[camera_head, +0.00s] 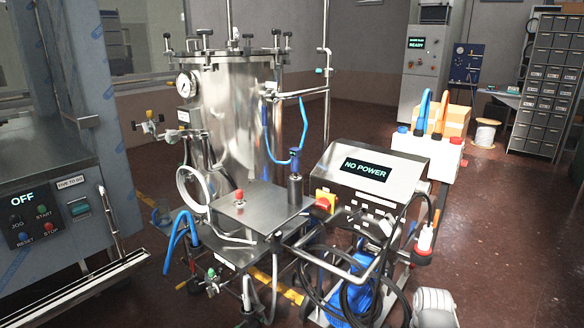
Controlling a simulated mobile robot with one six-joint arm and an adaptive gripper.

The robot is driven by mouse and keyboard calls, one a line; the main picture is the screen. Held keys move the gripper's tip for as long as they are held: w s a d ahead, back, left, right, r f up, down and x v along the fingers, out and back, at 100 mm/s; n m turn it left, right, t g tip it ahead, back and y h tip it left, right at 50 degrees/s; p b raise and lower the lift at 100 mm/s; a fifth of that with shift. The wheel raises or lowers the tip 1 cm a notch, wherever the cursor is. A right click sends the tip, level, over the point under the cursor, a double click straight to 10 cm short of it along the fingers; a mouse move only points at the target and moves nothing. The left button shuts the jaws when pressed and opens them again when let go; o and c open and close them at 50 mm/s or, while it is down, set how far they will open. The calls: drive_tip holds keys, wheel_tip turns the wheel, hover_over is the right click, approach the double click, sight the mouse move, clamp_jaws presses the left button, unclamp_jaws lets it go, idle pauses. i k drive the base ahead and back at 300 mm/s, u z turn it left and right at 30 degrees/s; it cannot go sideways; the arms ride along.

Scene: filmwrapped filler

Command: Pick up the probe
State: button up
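No object is clearly marked as the probe. A slim upright piece with a blue top (295,158) stands in a dark cylindrical holder (295,188) on the steel shelf (255,212) of the vessel cart, and it may be the probe. A white and red upright piece (425,239) sits in a dark holder at the right side of the console, and I cannot tell what it is. My gripper is not in view. A pale rounded part at the bottom right edge may be part of my arm.
A steel vessel (233,110) stands behind the shelf, with a blue hose (282,160) looping down. The console (372,172) reads "NO POWER". A machine reading "OFF" (50,215) is at left. Cables crowd the cart's lower front. Red floor (510,230) at right is clear.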

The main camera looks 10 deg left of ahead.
sight(294, 153)
drive_tip(key=i, duration=0.9)
drive_tip(key=z, duration=0.05)
